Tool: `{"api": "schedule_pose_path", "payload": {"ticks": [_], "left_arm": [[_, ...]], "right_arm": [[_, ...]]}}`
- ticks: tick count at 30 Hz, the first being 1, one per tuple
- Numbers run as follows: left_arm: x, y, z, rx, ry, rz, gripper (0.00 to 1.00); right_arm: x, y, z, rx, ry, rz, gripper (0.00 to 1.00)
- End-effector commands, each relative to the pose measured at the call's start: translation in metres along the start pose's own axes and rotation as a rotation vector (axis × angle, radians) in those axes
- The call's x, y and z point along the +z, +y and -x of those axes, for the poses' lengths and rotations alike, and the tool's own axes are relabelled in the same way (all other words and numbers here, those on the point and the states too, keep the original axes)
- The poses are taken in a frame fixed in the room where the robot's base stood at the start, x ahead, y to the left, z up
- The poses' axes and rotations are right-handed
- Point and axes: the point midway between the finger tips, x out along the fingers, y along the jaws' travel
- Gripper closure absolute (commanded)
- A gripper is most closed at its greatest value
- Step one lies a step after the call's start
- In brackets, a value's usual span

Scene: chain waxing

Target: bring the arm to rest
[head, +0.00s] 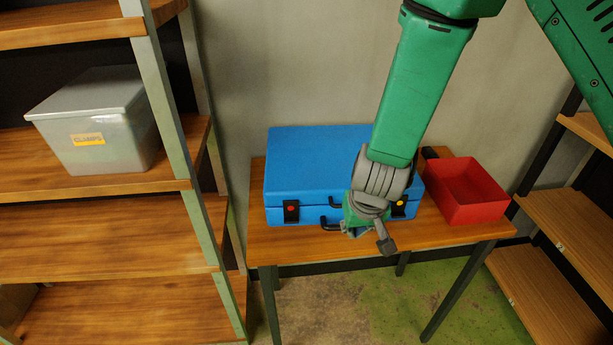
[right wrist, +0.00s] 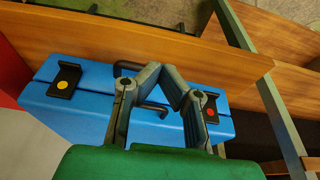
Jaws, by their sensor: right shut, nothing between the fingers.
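My right arm (head: 424,88) reaches down from the top of the head view. Its gripper (head: 386,245) hangs in front of the right part of a blue case (head: 318,160) and hides some of its front. In the right wrist view the two fingers of the gripper (right wrist: 168,70) come together at their tips, with nothing held. The blue case (right wrist: 80,118) lies closed behind them, with its dark handle (right wrist: 152,108) partly hidden by the fingers. Whether the gripper touches the case or handle cannot be told. My left gripper is not in view.
The case stands on a wooden table (head: 290,249) with dark legs. A red open bin (head: 468,207) sits on its right end. A wooden shelf rack (head: 110,232) with a grey lidded box (head: 105,138) is at left; another rack (head: 545,290) is at right.

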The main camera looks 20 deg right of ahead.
Motion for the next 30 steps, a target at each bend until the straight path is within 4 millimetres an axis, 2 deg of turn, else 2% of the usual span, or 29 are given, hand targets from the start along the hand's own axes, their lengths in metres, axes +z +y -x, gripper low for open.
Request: {"api": "schedule_pose_path", "payload": {"ticks": [3,5,8,11,12,15,18,21,25,30], "left_arm": [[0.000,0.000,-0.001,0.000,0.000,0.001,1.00],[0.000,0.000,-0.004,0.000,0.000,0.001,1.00],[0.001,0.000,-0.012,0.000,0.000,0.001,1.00],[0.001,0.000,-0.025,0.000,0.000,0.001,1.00],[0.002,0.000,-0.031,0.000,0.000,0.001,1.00],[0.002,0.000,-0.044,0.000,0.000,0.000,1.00],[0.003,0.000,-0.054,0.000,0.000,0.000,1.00],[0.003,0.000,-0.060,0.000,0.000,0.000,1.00],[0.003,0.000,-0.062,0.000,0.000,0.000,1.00],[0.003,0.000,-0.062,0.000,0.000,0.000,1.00]], "right_arm": [[0.003,0.003,-0.002,0.002,-0.003,0.002,1.00],[0.011,0.007,-0.010,0.012,-0.012,0.012,1.00],[0.043,0.024,-0.037,0.049,-0.043,0.048,1.00],[0.094,0.048,-0.075,0.085,-0.087,0.112,1.00],[0.118,0.057,-0.089,0.092,-0.106,0.141,1.00],[0.176,0.073,-0.116,0.081,-0.150,0.207,1.00],[0.227,0.079,-0.131,0.041,-0.190,0.254,1.00],[0.262,0.081,-0.136,-0.003,-0.221,0.274,1.00],[0.282,0.080,-0.136,-0.034,-0.238,0.281,1.00],[0.282,0.080,-0.136,-0.034,-0.238,0.281,1.00]]}}
